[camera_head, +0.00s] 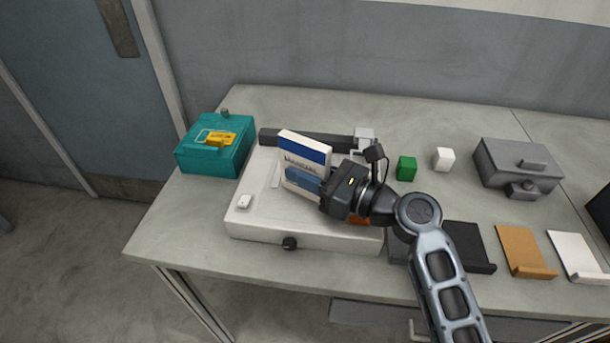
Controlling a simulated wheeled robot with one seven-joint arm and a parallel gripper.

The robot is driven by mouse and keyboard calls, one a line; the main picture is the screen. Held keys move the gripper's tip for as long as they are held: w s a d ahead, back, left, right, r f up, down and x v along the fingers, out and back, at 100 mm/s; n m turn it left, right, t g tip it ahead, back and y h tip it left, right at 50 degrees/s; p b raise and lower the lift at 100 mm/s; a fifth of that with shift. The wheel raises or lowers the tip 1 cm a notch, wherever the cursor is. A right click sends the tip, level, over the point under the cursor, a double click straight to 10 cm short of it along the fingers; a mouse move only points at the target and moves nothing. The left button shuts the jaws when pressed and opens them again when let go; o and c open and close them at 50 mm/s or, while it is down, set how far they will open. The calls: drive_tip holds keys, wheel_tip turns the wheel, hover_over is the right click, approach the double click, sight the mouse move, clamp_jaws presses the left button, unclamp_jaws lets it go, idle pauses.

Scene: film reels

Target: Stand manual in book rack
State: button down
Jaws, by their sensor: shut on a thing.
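The manual (304,150) is a white and blue book with printing on its cover. It is upright and slightly tilted, above or on the white flat device (255,222); I cannot tell if its lower edge touches. My gripper (328,192) is shut on the manual from its right side. The fingertips are mostly hidden by the gripper body and the book. I cannot clearly pick out a book rack. A black stand (468,243), an orange stand (520,247) and a white stand (573,254), each with a front lip, are at the right front.
A teal box (190,158) with a yellow item (221,138) on it stands at the left. A dark bar (305,141) lies behind the manual. A green block (406,168), a white block (443,159) and a grey case (518,167) stand right. The back table is clear.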

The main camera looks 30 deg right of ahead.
drive_tip(key=shift+f, duration=0.65)
drive_tip(key=shift+f, duration=0.2)
drive_tip(key=c, duration=0.9)
unclamp_jaws()
